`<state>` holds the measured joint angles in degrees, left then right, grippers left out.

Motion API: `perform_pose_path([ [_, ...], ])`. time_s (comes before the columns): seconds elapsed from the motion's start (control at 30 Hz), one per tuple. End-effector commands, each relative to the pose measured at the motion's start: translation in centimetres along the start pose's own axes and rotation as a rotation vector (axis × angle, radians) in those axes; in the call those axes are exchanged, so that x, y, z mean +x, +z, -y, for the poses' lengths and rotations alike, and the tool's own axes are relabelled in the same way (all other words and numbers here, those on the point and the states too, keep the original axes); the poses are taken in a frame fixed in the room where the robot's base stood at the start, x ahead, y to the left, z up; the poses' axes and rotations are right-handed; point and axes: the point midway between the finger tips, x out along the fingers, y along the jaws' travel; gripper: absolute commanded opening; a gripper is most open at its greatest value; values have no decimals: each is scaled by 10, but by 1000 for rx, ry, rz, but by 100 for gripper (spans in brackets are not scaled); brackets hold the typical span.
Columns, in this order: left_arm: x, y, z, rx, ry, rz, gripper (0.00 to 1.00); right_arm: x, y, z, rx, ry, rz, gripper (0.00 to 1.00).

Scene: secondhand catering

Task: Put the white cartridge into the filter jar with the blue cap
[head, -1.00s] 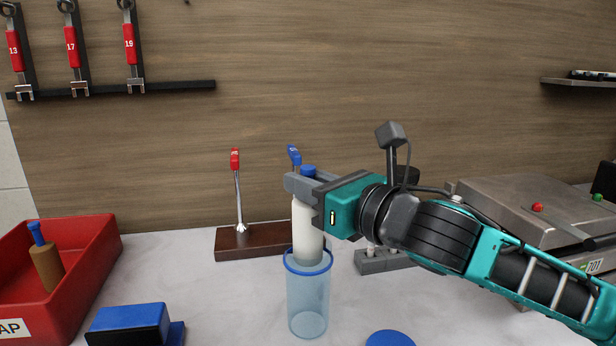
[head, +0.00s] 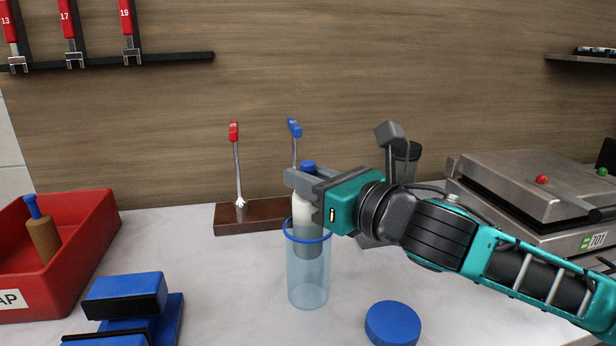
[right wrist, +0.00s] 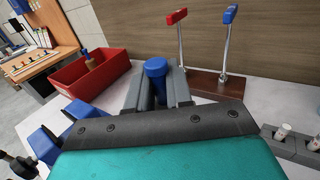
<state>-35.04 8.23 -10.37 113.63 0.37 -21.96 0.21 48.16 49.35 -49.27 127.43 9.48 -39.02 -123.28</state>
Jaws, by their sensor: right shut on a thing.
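The white cartridge (head: 306,208) with a blue top is upright in my right gripper (head: 303,178), which is shut on it near its upper end. The cartridge's lower part is inside the clear bluish filter jar (head: 308,280) with a blue rim, which stands upright on the counter. The cartridge's lower end shows through the jar wall, above the jar's bottom. In the right wrist view the blue top (right wrist: 155,68) shows between the fingers. The round blue cap (head: 392,323) lies on the counter right of the jar. My left gripper is not in view.
A red bin (head: 75,265) with a brown, blue-topped piece stands at left. Blue blocks (head: 125,297) lie front left. A wooden base (head: 258,215) with red and blue levers stands behind the jar.

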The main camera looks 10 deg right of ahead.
Motion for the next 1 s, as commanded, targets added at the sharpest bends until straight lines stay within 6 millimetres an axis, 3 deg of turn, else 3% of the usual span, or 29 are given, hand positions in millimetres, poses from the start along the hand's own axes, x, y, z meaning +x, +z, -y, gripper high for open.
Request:
perform_pose_path([
  [0.33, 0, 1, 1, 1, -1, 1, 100, 0, 1, 0, -1, 0, 1, 50],
  [0.67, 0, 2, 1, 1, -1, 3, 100, -4, 0, 1, -1, -2, 0, 50],
  [1.0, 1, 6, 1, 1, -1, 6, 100, -56, -2, 1, -5, -2, -4, 50],
])
